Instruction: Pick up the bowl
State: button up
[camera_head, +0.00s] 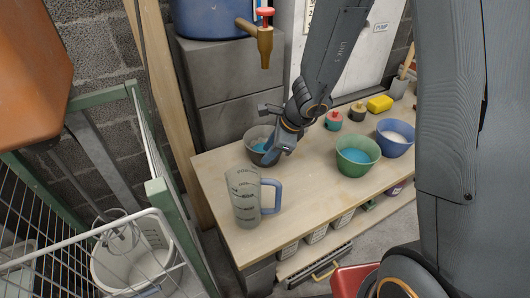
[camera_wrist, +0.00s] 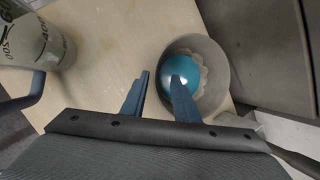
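A grey bowl (camera_head: 251,133) stands near the back left of the wooden table, partly hidden by my gripper (camera_head: 270,155). In the wrist view the bowl (camera_wrist: 216,62) holds a glossy teal content. My gripper (camera_wrist: 161,76) is open and empty there, with a gap between its two blue fingers. The right finger overlaps the inside of the bowl, and the left finger lies outside it over the table. The bowl's near left rim appears between the fingertips. I cannot tell whether either finger touches it. A green bowl (camera_head: 357,164) and a blue bowl (camera_head: 394,147) stand to the right.
A measuring jug (camera_head: 244,204) with a blue handle stands at the table's front left; it also shows in the wrist view (camera_wrist: 35,42). A tap (camera_head: 262,40) hangs above. The table (camera_head: 310,200) is clear at front centre.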

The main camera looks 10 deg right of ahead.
aim_at(258, 165)
jog(key=b+x, duration=0.1)
jog(key=x, duration=0.4)
jog(key=shift+a, duration=0.1)
jog(key=shift+c, duration=0.3)
grip_shut()
